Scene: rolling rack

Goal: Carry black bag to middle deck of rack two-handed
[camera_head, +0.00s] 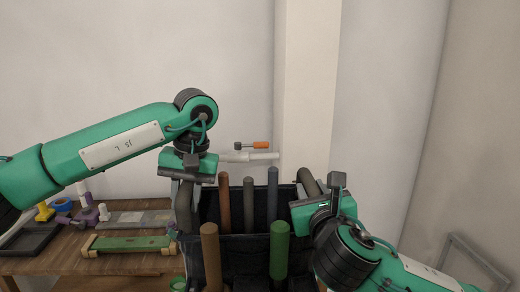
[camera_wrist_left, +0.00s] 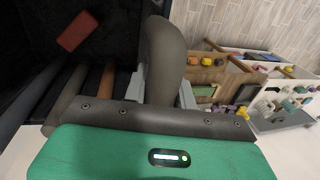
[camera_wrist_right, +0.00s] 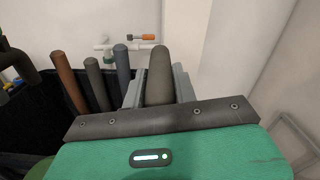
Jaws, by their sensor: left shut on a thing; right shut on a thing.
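The black bag (camera_head: 240,250) is open-topped and upright between my two grippers, with several brown, grey, blue and green tool handles rising from it. My left gripper (camera_head: 187,185) is shut on the thick grey left grip of the bag (camera_wrist_left: 165,60). My right gripper (camera_head: 312,198) is shut on the matching right grip (camera_wrist_right: 158,75). A reddish block (camera_wrist_left: 78,31) lies in the dark inside of the bag in the left wrist view. The bag's underside is out of view.
A wooden table (camera_head: 95,265) stands at the left with a green level (camera_head: 127,245), a dark tray (camera_head: 28,242) and small coloured parts. An orange-tipped tool (camera_head: 260,145) sits on a white holder near the wall. A grey frame (camera_head: 470,262) leans at the lower right.

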